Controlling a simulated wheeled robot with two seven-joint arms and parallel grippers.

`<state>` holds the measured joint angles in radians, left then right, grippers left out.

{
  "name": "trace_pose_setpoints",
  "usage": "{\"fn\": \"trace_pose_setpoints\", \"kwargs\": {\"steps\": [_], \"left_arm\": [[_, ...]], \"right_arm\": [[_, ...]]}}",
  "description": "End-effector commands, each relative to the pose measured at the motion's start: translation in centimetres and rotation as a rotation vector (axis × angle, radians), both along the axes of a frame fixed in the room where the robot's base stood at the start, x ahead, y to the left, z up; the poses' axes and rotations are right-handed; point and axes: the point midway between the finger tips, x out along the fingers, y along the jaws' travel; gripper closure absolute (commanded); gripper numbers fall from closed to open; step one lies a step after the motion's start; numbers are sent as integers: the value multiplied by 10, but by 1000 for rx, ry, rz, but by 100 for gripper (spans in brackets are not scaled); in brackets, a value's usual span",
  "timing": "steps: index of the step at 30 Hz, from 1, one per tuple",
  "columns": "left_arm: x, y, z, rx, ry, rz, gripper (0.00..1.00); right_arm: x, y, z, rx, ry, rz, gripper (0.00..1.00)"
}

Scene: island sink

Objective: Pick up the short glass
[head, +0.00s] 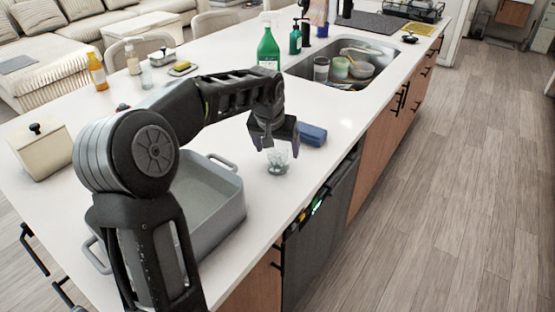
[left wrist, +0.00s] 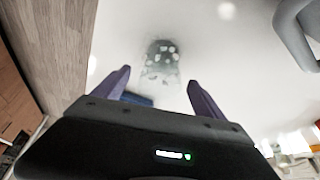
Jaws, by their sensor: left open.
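The short glass (head: 277,158) is a small clear tumbler with light spots. It stands on the white counter near the front edge, just below my left gripper (head: 272,140). The left wrist view shows the same glass (left wrist: 162,62) ahead of the open fingers (left wrist: 160,85), roughly centred between them and apart from them. My left gripper is open and empty, pointing down over the glass. The gripper partly hides the top of the glass in the head view. My right gripper is in neither view.
A blue sponge-like block (head: 312,134) lies just right of the gripper. A grey roasting pan (head: 213,200) stands close on the left. A green bottle (head: 268,50) and the sink (head: 302,70) with dishes are behind. The counter's front edge is close on the right.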

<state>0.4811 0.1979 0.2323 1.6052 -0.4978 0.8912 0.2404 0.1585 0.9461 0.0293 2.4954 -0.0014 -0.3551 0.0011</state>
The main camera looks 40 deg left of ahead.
Motion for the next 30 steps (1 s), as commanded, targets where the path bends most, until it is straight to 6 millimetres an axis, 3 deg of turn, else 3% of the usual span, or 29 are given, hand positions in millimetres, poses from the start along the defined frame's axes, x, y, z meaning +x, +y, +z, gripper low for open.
{"fn": "trace_pose_setpoints", "kwargs": {"steps": [7, 17, 30], "left_arm": [[2, 1, -8, -2, 2, 0, 19], [15, 5, -48, -2, 1, 1, 19], [15, 5, -49, -1, 0, 0, 19]], "right_arm": [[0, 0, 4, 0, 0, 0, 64], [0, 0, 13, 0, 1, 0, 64], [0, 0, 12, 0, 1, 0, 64]]}}
